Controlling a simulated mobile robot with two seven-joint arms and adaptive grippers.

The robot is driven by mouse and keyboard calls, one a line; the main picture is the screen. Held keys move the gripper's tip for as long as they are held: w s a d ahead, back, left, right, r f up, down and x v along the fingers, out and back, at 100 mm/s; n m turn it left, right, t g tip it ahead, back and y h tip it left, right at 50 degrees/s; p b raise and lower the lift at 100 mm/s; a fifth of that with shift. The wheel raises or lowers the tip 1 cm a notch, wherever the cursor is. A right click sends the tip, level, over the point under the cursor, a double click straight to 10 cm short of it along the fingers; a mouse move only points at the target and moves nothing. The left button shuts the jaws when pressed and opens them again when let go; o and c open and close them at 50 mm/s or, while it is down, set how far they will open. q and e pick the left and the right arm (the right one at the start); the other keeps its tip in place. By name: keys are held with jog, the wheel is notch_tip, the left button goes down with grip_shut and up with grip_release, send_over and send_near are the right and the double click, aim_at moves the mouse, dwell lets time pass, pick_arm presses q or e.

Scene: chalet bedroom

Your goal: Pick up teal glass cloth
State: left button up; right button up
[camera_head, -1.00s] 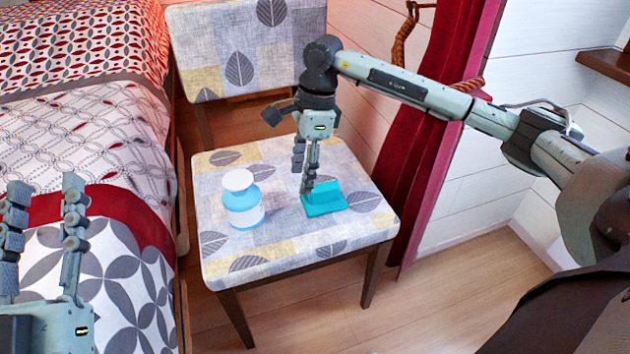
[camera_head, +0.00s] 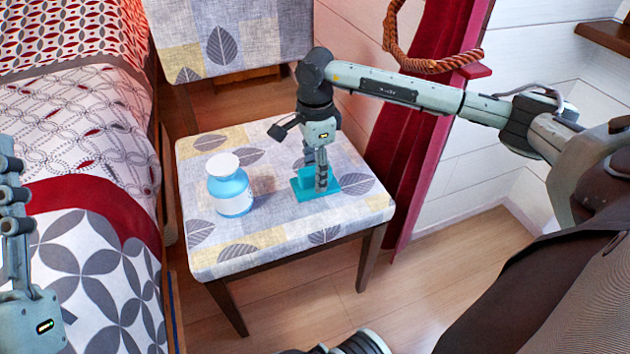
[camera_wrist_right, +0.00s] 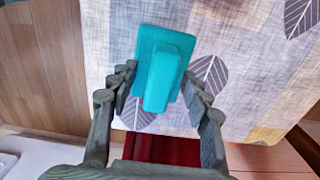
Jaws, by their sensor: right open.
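The teal glass cloth (camera_head: 327,184) lies on the patterned chair seat, right of the middle. In the right wrist view the cloth (camera_wrist_right: 162,75) is a flat piece with a raised fold along its middle. My right gripper (camera_head: 320,188) points down at the cloth, with its fingertips at cloth level in the head view. In the right wrist view its open fingers (camera_wrist_right: 160,85) stand on either side of the raised fold. I cannot tell whether they touch it. My left gripper (camera_head: 14,200) shows only in part at the left edge, away from the cloth.
A blue jar with a white lid (camera_head: 229,186) stands on the chair seat (camera_head: 262,235), left of the cloth. The bed (camera_head: 90,150) is to the left. A dark red curtain (camera_head: 402,150) with a rope tie hangs behind the chair's right side.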

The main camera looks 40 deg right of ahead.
jog(key=shift+c, duration=0.6)
grip_shut()
jog(key=shift+r, duration=0.1)
jog(key=shift+r, duration=0.2)
notch_tip(320, 180, up, 10)
jog(key=shift+f+p, duration=0.2)
jog(key=shift+p, duration=0.55)
jog(key=c, duration=0.6)
grip_release()
pick_arm(q)
jog(key=shift+w+d+f+g, duration=0.3)
jog(key=shift+w+f+g, duration=0.1)
jog(key=shift+f+g, duration=0.25)
jog(key=shift+w+d+f+g, duration=0.3)
jog(key=shift+w+f+g, duration=0.1)
jog(key=shift+f+g, duration=0.2)
pick_arm(e)
grip_shut()
